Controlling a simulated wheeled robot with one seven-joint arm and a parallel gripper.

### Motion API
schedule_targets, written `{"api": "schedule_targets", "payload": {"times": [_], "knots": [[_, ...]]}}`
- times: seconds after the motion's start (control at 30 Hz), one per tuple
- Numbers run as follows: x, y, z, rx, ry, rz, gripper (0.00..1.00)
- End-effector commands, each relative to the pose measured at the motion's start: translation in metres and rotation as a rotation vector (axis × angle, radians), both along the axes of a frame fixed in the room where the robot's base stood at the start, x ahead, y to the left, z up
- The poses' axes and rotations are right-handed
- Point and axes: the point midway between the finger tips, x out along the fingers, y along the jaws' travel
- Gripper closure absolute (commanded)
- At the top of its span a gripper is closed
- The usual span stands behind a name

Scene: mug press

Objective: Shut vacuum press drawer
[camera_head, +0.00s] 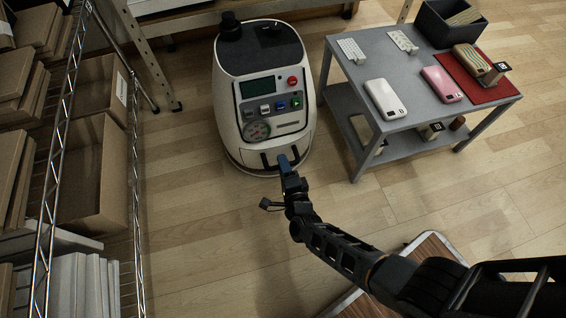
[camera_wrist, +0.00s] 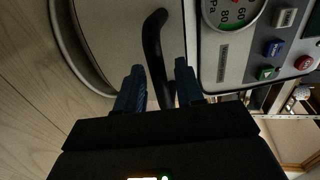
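The vacuum press (camera_head: 262,95) is a white rounded machine with a dark top, a screen and buttons, standing on the floor at upper centre. Its drawer (camera_head: 258,152) is low on the front, with a black handle (camera_wrist: 154,38) seen close up in the wrist view. I cannot tell how far the drawer stands out, since my arm hides part of it. My gripper (camera_head: 284,160) is at the drawer front. In the wrist view my gripper (camera_wrist: 159,66) is open, its two blue-grey fingers on either side of the handle with gaps showing.
A grey table (camera_head: 440,110) right of the press carries phones, a red mat (camera_head: 493,92) and a dark bin (camera_head: 432,28). A wire shelf (camera_head: 52,170) with boxes stands at left. A wooden-topped surface (camera_head: 432,255) is at lower right.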

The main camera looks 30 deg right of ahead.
Motion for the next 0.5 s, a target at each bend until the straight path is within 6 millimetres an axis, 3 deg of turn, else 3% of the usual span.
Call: {"api": "schedule_targets", "payload": {"times": [0.3,0.5], "knots": [[-0.048,0.015,0.012,0.0,0.003,0.0,0.63],[-0.061,0.019,0.014,0.001,0.001,-0.001,0.63]]}}
